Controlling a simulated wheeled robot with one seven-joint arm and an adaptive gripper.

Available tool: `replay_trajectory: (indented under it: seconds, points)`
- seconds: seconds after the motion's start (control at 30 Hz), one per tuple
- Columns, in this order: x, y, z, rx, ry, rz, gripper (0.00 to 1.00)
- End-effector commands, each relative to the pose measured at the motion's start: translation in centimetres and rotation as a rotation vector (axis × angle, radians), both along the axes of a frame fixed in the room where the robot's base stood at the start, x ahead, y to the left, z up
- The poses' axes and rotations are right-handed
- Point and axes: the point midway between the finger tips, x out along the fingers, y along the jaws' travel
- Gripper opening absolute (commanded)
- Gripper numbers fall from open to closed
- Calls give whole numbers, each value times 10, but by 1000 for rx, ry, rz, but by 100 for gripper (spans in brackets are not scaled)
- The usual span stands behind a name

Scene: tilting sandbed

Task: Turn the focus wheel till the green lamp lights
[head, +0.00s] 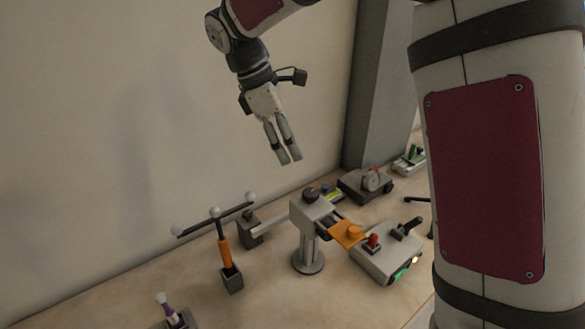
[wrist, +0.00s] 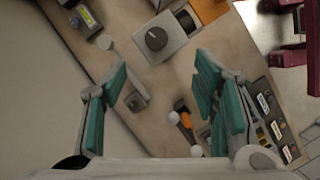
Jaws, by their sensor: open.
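A grey device (head: 308,215) stands on a round-footed post on the bench. A dark round knob (head: 310,195), which looks like the focus wheel, sits on its top; it also shows in the wrist view (wrist: 156,38). An orange plate (head: 345,236) sticks out from the device's right side. My gripper (head: 290,160) is open and empty, pointing down, well above the bench and the knob. In the wrist view the knob lies beyond my spread fingertips (wrist: 160,80). I cannot make out a green lamp for sure; a small green part (head: 402,273) shows on the front of a grey box.
The grey box (head: 385,255) with a red knob and a black lever stands right of the device. A T-shaped orange-handled tool (head: 224,250) stands upright to the left. A purple-handled thing (head: 168,308) is at the front left. The wall is close behind.

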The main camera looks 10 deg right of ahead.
Motion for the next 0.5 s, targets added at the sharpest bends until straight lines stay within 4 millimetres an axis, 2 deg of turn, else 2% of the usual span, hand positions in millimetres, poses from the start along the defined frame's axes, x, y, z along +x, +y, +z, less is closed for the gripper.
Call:
replay_trajectory:
  seconds: [0.27,0.5]
  points:
    - [8,2,-15,-10,41,51,54]
    - [3,-14,-49,-11,42,49,54]
